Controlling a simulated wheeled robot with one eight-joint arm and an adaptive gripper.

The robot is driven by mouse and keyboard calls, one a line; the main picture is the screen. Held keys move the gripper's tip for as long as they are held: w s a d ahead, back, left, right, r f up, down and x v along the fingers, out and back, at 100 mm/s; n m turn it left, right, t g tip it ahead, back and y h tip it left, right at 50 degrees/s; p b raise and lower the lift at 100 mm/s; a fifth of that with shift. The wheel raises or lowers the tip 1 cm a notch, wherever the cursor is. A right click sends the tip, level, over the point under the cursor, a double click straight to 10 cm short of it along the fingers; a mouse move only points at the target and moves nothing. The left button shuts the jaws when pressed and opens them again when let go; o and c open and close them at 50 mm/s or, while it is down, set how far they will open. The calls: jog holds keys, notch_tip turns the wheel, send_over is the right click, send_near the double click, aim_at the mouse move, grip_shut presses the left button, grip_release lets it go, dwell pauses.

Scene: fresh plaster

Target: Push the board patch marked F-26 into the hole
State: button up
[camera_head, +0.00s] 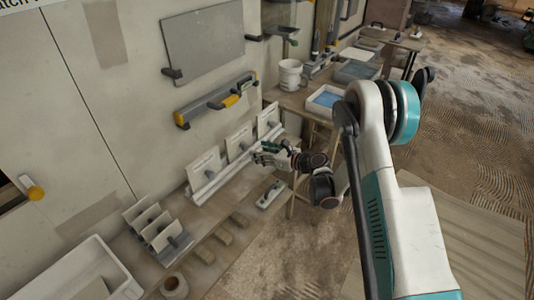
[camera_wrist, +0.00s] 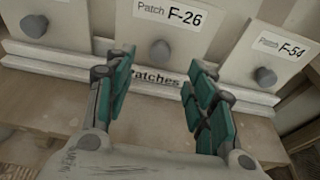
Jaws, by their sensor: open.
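The board patch marked F-26 (camera_wrist: 180,35) is a pale square plate with a grey knob, standing upright in the middle of a rack labelled "Patches" (camera_wrist: 245,100). In the head view it appears to be the middle plate (camera_head: 238,141); its label is too small to read there. My gripper (camera_wrist: 160,75), also in the head view (camera_head: 262,152), is open and empty in front of the rack. The F-26 knob shows between and beyond the fingertips, apart from them. A dark opening (camera_head: 10,196) in the wall shows at the left edge, cut off by the frame; it may be the hole.
Patch F-54 (camera_wrist: 285,50) stands to the right and another patch (camera_wrist: 45,12) to the left. The bench also holds a plate stand (camera_head: 158,232), a white tub (camera_head: 85,272) and a roll (camera_head: 174,287). A long yellow-ended tool (camera_head: 215,100) hangs on the wall above.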

aim_at(247, 147)
jog(key=x, duration=0.8)
jog(key=c, duration=1.1)
jog(key=shift+r, duration=0.1)
jog(key=shift+r+p, duration=0.8)
jog(key=shift+r, duration=1.35)
jog(key=shift+d, duration=0.1)
